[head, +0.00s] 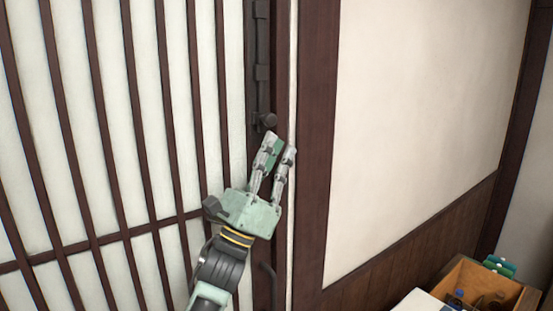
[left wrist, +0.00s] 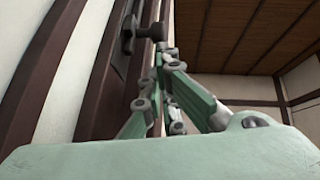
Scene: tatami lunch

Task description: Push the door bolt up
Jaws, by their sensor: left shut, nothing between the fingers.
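The door bolt (head: 265,121) is a dark metal rod with a round knob at its lower end, running up the dark edge stile of the slatted door (head: 148,110). My left gripper (head: 281,147) is shut and empty, with its fingertips just below the knob and slightly to its right. In the left wrist view the bolt knob (left wrist: 128,33) stands just beyond the fingertips (left wrist: 162,52). I cannot tell whether the fingertips touch the knob. My right gripper is not in view.
A dark handle (head: 267,283) is low on the door's stile, beside my left arm. A dark post (head: 316,150) and a cream wall panel (head: 425,110) lie to the right. A wooden box (head: 515,297) with bottles stands at the lower right.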

